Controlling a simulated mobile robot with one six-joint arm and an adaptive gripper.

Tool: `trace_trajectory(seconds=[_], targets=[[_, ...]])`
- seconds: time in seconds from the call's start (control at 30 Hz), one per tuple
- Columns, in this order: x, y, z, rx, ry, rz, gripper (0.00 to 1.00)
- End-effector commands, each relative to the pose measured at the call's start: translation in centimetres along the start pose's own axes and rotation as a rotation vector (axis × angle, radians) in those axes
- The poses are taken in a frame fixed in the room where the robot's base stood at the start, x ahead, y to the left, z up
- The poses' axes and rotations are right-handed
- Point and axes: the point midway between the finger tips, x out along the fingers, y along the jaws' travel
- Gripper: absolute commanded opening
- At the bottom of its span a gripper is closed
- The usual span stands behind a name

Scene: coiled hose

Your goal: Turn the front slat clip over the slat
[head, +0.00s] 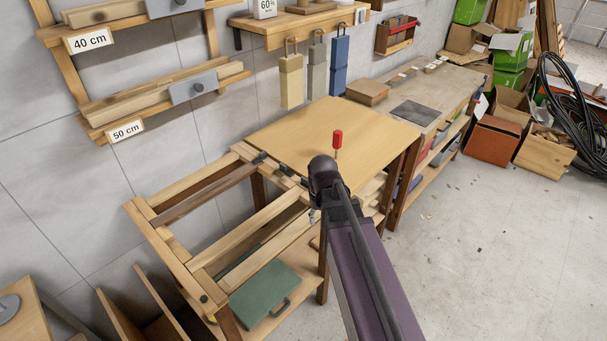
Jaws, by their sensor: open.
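The wooden bench frame (172,255) has several slats across its open left part. A dark brown slat (205,196) lies at the back, and pale slats (268,258) lie nearer the front. Small dark clips sit on the rail at the slats' right ends: one at the back (260,157) and another further forward (283,170). The front slat's right end and any clip there are largely hidden by my wrist. My gripper (313,215) is over that end, mostly hidden behind my dark wrist; only a small part shows. It is open. I cannot tell whether it touches a clip.
A green case (265,297) lies on the lower shelf. Another workbench (440,90) and boxes stand beyond. The floor (480,250) at right is mostly clear.

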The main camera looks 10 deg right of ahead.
Motion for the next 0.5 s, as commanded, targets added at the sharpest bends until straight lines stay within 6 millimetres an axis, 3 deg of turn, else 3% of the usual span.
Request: trace_trajectory(seconds=[0.03, 0.3, 0.5], targets=[[-1.5, 0.3, -2.7, -0.033, 0.000, 0.000, 0.51], [-6.0, 1.6, -13.5, -0.263, 0.000, 0.000, 0.51], [-8.5, 2.4, -19.8, -0.408, 0.000, 0.000, 0.51]])
